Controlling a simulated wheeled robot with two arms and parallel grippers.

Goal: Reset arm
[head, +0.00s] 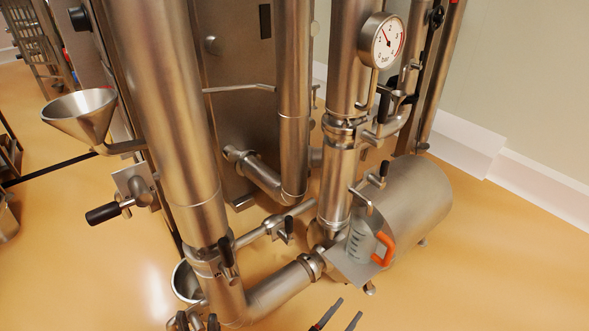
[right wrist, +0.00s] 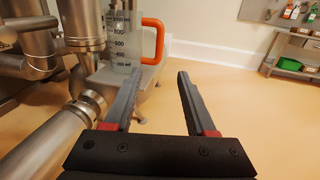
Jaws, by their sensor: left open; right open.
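My right gripper (head: 338,314) shows at the bottom edge of the head view, its two fingers apart and nothing between them. In the right wrist view its open fingers (right wrist: 155,95) point forward, with bare floor between them. The clear measuring jug (head: 360,243) with an orange handle stands on a small metal plate (head: 352,270), beyond my right gripper and apart from it. The jug also shows in the right wrist view (right wrist: 124,48), left of the fingers.
Steel pipes (head: 170,110) with valve handles and a pressure gauge (head: 383,41) fill the middle. A funnel (head: 82,113) is at left, a horizontal tank (head: 415,205) at right. A shelf with bottles (right wrist: 295,45) stands far right. The floor (head: 480,280) at front right is clear.

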